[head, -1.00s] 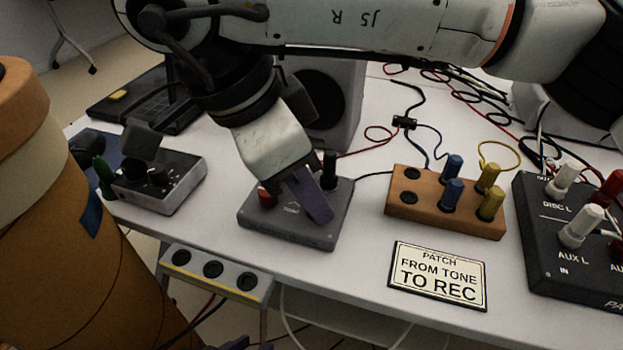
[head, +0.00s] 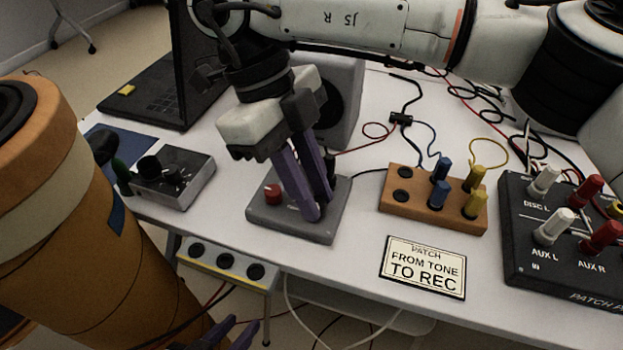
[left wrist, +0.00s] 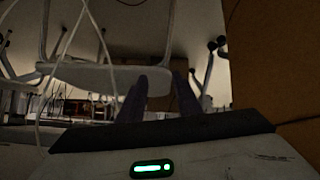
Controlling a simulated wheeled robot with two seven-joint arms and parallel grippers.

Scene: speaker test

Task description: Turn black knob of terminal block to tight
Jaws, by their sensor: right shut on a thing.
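The grey terminal block (head: 285,225) stands near the table's front edge in the head view. It carries a red knob (head: 272,191) on its left and an upright black knob (head: 331,158) on its right. My right gripper (head: 317,211) points down over the block with its two purple fingers. It is shut on the black knob; the fingers partly hide the knob, and the contact is hard to see. My left gripper (head: 228,336) is low at the bottom edge, below the table's front. Its fingers stand apart and empty in the left wrist view (left wrist: 158,95).
A wooden jack block (head: 415,210) with blue and yellow plugs and a black patch panel (head: 560,270) stand to the right. A sign (head: 424,267) lies in front. A small knob box (head: 175,180) and a laptop (head: 150,105) are left. A speaker (head: 345,75) stands behind.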

